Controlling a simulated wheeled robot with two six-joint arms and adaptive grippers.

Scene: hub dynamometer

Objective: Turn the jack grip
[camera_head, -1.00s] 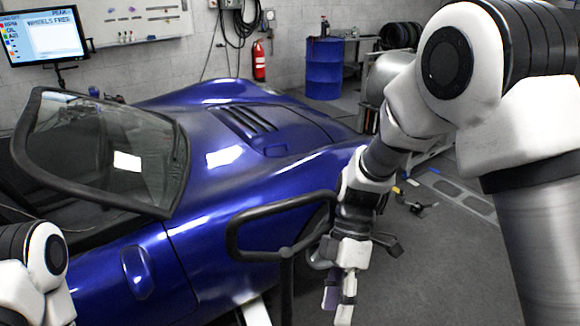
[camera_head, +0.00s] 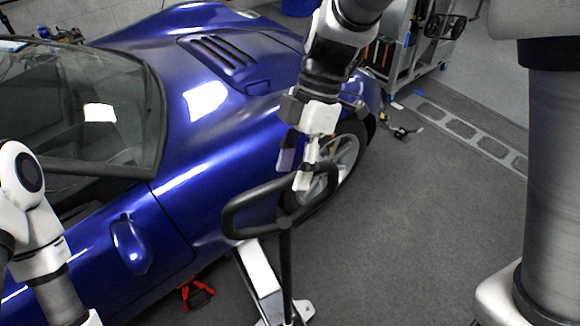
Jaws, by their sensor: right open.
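The jack grip (camera_head: 229,215) is a black loop handle on top of an upright black pole (camera_head: 286,272), in front of the car's side. The white jack body (camera_head: 258,268) is on the floor below it. My right gripper (camera_head: 297,170) points down at the far right part of the loop, with its fingers apart. One light fingertip overlaps the loop's bar in the picture; I cannot tell whether it touches. My left arm is at the left edge, and its gripper is not in view.
The blue car (camera_head: 170,200) fills the left and centre, with its wheel (camera_head: 345,155) close behind the grip. A red stand (camera_head: 196,294) is under the car. A grey cart (camera_head: 425,50) stands at the back right. The floor right of the grip is clear.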

